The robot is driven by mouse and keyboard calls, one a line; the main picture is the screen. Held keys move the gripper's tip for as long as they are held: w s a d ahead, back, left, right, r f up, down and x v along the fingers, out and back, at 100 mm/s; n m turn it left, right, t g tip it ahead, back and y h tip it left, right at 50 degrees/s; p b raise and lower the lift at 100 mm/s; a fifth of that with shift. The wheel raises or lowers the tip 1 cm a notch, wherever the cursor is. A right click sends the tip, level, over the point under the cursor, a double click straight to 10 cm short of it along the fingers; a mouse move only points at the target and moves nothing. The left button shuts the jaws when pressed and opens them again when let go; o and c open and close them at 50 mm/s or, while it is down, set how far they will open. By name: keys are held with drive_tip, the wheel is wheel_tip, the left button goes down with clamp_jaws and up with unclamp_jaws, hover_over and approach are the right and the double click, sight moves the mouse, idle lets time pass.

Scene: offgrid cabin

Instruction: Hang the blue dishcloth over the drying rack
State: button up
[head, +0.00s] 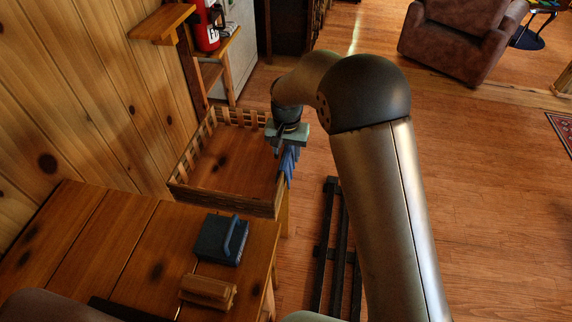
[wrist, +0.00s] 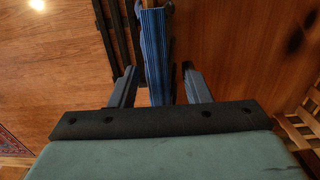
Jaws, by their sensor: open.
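The blue striped dishcloth (head: 290,164) hangs at the right side of a wooden rack with slatted walls (head: 180,179), which I take to be the drying rack. In the wrist view the dishcloth (wrist: 156,45) runs as a narrow strip over the rack's wooden edge (wrist: 150,4). My gripper (head: 280,148) is just above that side, pointing down. In the wrist view my gripper (wrist: 159,76) is open, with one finger on each side of the cloth and visible gaps between. The lower end of the cloth is partly hidden in the head view.
A wooden counter (head: 130,235) in front of the rack holds a dark blue box with a handle (head: 221,240) and a small wooden block (head: 208,291). A dark slatted frame (head: 335,245) lies on the floor to the right. A red extinguisher (head: 206,32) stands behind.

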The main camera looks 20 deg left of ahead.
clamp_jaws()
drive_tip(key=shift+r+p, duration=0.5)
drive_tip(key=shift+r, duration=0.35)
drive_tip(key=shift+r+p, duration=1)
drive_tip(key=shift+r, duration=0.65)
